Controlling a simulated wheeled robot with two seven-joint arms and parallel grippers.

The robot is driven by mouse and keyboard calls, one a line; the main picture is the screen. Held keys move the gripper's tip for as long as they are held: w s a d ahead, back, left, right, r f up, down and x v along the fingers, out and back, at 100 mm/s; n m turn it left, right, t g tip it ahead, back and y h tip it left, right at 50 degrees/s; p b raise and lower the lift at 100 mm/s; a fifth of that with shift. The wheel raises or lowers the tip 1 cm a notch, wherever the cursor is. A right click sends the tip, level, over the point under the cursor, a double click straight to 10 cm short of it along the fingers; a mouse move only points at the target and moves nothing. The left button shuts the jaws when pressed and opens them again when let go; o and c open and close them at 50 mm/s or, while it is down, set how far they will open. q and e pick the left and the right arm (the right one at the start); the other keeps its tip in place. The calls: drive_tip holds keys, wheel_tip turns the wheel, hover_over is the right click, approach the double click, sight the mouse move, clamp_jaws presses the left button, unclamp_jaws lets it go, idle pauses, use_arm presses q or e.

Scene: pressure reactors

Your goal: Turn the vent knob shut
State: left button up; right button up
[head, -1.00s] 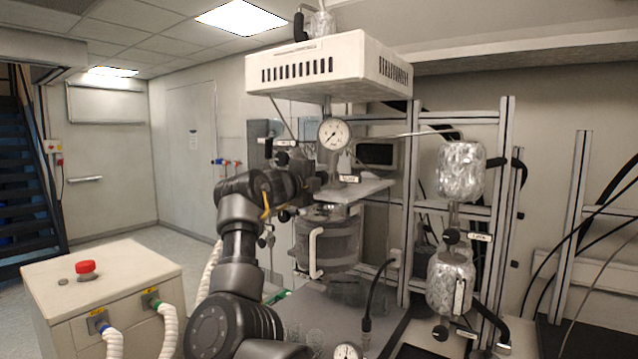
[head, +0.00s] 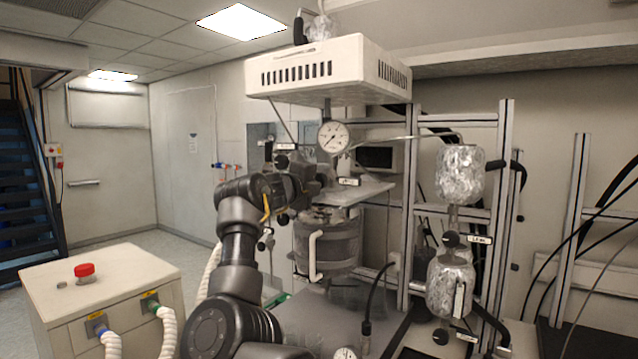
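My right arm reaches up from the bottom to the reactor head, and its dark gripper (head: 312,182) is beside the fittings under the pressure gauge (head: 333,137). Its fingertips are hard to make out against the dark fittings, so I cannot tell whether they are open or touching anything. A small black knob (head: 282,161) with a label tag above it sits just above the gripper. Another black knob (head: 450,240) with a label is on the right-hand pipework. The labels are too small to read, so I cannot tell which knob is the vent. My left gripper is out of view.
The reactor vessel (head: 328,243) with a pale handle hangs below the gripper. A white vented box (head: 330,72) overhangs it. Foil-wrapped cylinders (head: 460,173) and metal frame posts (head: 498,220) stand to the right. A cabinet with a red button (head: 85,270) is at lower left.

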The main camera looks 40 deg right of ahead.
drive_tip(key=shift+a, duration=0.25)
drive_tip(key=b+v, duration=0.5)
drive_tip(key=v, duration=0.5)
drive_tip(key=shift+s+a, duration=0.1)
drive_tip(key=shift+a, duration=0.05)
